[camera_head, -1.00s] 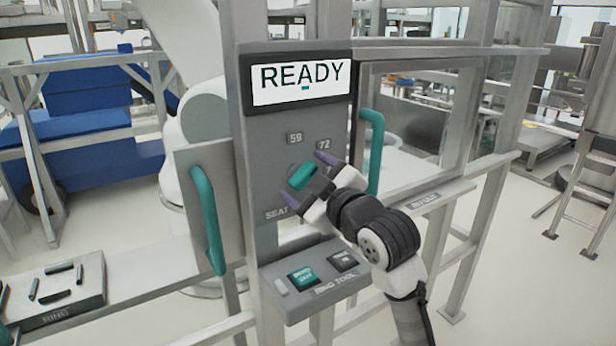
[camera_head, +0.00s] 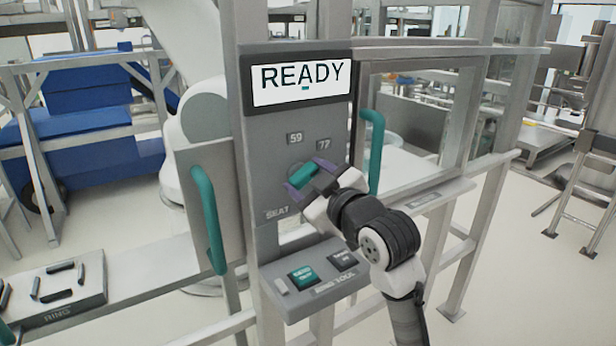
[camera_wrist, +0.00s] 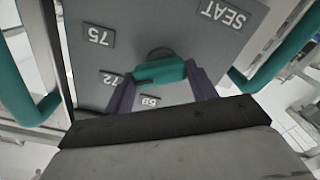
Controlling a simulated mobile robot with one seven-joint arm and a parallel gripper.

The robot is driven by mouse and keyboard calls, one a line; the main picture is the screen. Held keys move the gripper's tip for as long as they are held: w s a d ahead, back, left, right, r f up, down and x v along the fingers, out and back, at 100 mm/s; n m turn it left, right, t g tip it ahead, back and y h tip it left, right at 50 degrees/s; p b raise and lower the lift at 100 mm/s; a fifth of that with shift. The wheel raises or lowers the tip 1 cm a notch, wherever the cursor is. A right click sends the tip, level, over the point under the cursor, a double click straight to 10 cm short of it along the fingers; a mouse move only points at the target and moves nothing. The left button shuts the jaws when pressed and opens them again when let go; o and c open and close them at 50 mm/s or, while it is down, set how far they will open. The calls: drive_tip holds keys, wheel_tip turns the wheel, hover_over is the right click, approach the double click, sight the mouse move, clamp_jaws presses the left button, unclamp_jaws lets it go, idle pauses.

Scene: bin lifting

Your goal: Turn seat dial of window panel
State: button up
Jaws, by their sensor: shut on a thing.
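The seat dial is a teal bar knob (camera_head: 304,174) on the grey panel (camera_head: 268,174), above the SEAT label (camera_head: 277,213). My gripper (camera_head: 307,180) reaches it from the lower right, with its purple fingers on either side of the bar. In the wrist view the knob (camera_wrist: 159,71) sits between the two fingertips of my gripper (camera_wrist: 160,75), which is shut on it. Number plates surround the dial; 59 (camera_head: 295,138) is legible in the head view, and 75 (camera_wrist: 98,35) and 72 (camera_wrist: 111,78) in the wrist view. Part of the dial is hidden behind my gripper.
A screen (camera_head: 300,82) above the dial reads READY. Teal handles stand left (camera_head: 208,219) and right (camera_head: 375,152) of the panel. Below is a ledge with a teal button (camera_head: 303,276). A tray with dark pieces (camera_head: 74,305) lies at lower left.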

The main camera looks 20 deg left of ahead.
drive_tip(key=m+p, duration=0.1)
drive_tip(key=m, duration=0.3)
drive_tip(key=shift+p, duration=0.35)
drive_tip(key=shift+w+f+m+p, duration=0.15)
drive_tip(key=shift+m+p, duration=0.8)
drive_tip(key=shift+m, duration=1.05)
drive_tip(key=shift+f, duration=0.1)
drive_tip(key=o, duration=1)
drive_tip(key=shift+d, duration=0.1)
drive_tip(key=b+v, duration=0.3)
drive_tip(key=v, duration=1.1)
drive_tip(key=shift+b, duration=0.3)
